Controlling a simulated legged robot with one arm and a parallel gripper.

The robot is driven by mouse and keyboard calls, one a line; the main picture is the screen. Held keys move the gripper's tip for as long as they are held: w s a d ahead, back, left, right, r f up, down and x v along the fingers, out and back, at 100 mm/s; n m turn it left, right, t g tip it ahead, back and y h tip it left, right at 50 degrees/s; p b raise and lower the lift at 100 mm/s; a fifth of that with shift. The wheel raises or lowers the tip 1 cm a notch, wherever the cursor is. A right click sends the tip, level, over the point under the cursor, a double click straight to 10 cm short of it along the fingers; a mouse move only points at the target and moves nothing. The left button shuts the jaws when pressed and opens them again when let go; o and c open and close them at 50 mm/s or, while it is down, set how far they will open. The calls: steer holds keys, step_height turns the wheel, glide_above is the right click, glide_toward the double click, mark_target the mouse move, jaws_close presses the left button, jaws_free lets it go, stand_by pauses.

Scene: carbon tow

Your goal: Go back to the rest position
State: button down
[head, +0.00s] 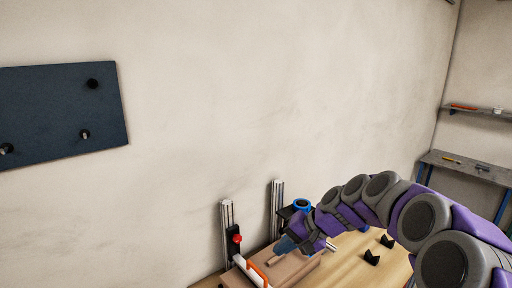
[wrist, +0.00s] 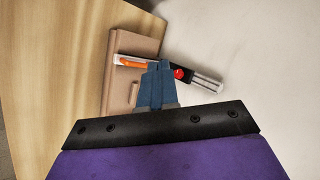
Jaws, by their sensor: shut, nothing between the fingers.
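My gripper (wrist: 158,66) shows in the wrist view as two blue fingers that are shut with nothing between them. The fingertips are in front of a brown board with a white and orange bar and a red knob (wrist: 179,73). In the head view my purple and grey arm reaches in from the right, and my gripper (head: 286,243) is over the fixture on the wooden table (head: 345,262). I cannot tell how far it is above the board.
Two upright metal profiles (head: 277,205) stand at the table's back by the wall. A blue ring-shaped part (head: 302,204) is beside them. Small black blocks (head: 372,257) lie on the table at right. A dark panel with black pegs (head: 62,112) hangs at left. A workbench (head: 468,167) stands at far right.

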steer(key=s+f+n+g+h, duration=0.2)
steer(key=s+n+g+h, duration=0.1)
steer(key=s, duration=1.6)
steer(key=s+d+f+h, duration=0.2)
steer(key=s+d, duration=0.1)
steer(key=s, duration=0.6)
steer(key=s+d+f+g+h+b, duration=0.1)
steer(key=s+d+f+h, duration=0.1)
steer(key=s, duration=0.8)
steer(key=shift+s+d+f+n+h, duration=0.2)
steer(key=shift+d+f+n+h, duration=0.15)
steer(key=shift+d+f, duration=0.65)
